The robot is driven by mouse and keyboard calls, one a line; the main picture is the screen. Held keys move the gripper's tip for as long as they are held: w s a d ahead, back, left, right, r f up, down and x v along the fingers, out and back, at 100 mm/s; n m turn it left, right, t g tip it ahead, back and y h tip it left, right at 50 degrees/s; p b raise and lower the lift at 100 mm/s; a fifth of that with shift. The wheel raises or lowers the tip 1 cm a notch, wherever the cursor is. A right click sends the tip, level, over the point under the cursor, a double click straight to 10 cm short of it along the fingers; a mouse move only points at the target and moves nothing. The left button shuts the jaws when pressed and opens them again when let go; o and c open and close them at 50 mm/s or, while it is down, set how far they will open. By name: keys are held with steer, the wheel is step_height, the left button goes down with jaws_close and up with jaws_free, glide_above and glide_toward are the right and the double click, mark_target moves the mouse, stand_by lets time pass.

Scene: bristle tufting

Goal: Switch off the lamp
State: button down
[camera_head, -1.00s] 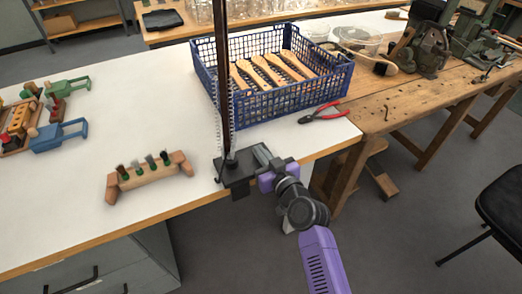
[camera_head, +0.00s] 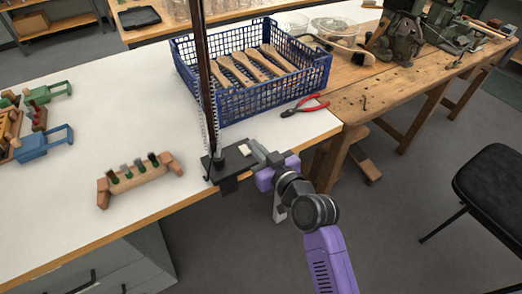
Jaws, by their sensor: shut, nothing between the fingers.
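The lamp shows only as a dark upright pole (camera_head: 203,75) with springs along its lower part. It stands on a dark base (camera_head: 228,165) at the table's front edge. A small white piece, maybe a switch, sits on the base (camera_head: 244,149). The lamp head is out of view, so I cannot tell from it whether the lamp is lit. My gripper (camera_head: 256,149) is shut and empty, with its fingertips at the right side of the base, close to the white piece. I cannot tell whether they touch it. My purple wrist is behind it to the right.
A blue crate (camera_head: 262,100) with wooden brush handles stands just behind the lamp. Red pliers (camera_head: 305,106) lie right of the pole. A wooden holder with tufts (camera_head: 140,177) lies to the left. A wooden bench (camera_head: 400,85) and a black chair (camera_head: 493,185) are on the right.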

steer(key=v, duration=0.3)
steer(key=shift+r, duration=0.3)
stand_by(0.3)
